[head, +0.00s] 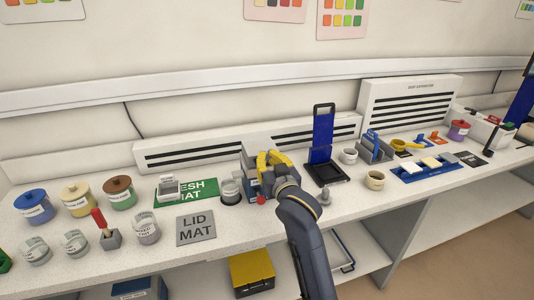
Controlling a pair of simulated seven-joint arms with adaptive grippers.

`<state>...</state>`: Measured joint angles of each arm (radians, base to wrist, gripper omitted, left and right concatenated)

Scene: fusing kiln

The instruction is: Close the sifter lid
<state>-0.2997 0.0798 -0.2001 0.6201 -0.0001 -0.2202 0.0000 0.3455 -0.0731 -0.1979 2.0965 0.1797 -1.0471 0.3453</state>
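My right gripper (268,160), with yellow fingers, is over the counter at the middle, right at a grey box-like item (249,163). It covers part of that item. I cannot tell whether its fingers are apart, or whether they touch anything. A small round grey-and-white container (231,190) stands just left of it; I cannot tell whether this is the sifter or its lid. The grey lid mat (197,228) lies bare. The green mesh mat (205,187) has a small grey-white item (168,187) on its left part. My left gripper is not in view.
Lidded jars in blue (33,206), yellow (77,199) and brown (120,193) stand at the left. A blue panel on a black stand (322,145) rises right of my gripper.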

